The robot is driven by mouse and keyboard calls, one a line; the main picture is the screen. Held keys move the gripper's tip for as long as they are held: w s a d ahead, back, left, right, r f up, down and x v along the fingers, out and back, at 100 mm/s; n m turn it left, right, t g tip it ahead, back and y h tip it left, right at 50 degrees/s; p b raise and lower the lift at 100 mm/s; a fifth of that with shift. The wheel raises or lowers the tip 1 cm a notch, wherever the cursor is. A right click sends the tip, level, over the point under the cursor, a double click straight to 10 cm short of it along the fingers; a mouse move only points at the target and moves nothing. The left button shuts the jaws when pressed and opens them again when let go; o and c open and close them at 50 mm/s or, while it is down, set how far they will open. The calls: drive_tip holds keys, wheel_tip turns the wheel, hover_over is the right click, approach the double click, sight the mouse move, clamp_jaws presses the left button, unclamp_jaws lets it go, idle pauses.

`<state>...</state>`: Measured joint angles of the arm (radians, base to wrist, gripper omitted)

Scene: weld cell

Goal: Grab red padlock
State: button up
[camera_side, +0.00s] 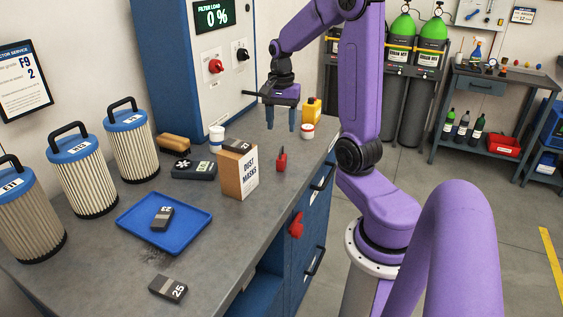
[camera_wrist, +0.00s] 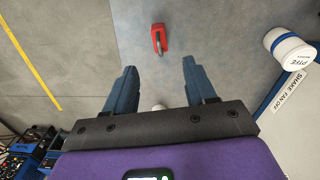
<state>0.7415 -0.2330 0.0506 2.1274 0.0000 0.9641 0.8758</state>
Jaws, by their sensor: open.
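A small red padlock (camera_side: 281,163) with a dark upper part stands on the grey bench, right of the cardboard box. In the wrist view a red object with a dark end, which looks like the same padlock (camera_wrist: 159,31), lies beyond my fingertips, roughly centred between them. My gripper (camera_side: 281,125) is above the bench, behind and higher than the padlock, with its fingers pointing down. In the wrist view my gripper (camera_wrist: 159,72) has its two blue fingers spread apart with nothing between them. Another red item (camera_side: 296,225) hangs at the bench's drawer front.
A dust-mask box (camera_side: 239,174) stands left of the padlock. A white-and-red container (camera_side: 307,131) and a yellow item (camera_side: 311,110) stand behind it. A white-and-blue container (camera_side: 216,139), filters (camera_side: 82,175) and a blue tray (camera_side: 187,236) are further left. The bench's right edge is near.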

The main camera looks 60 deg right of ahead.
sight(282, 156)
wheel_tip(282, 156, down, 12)
drive_tip(key=shift+d+f, duration=0.1)
drive_tip(key=shift+d, duration=0.05)
idle(0.5)
clamp_jaws()
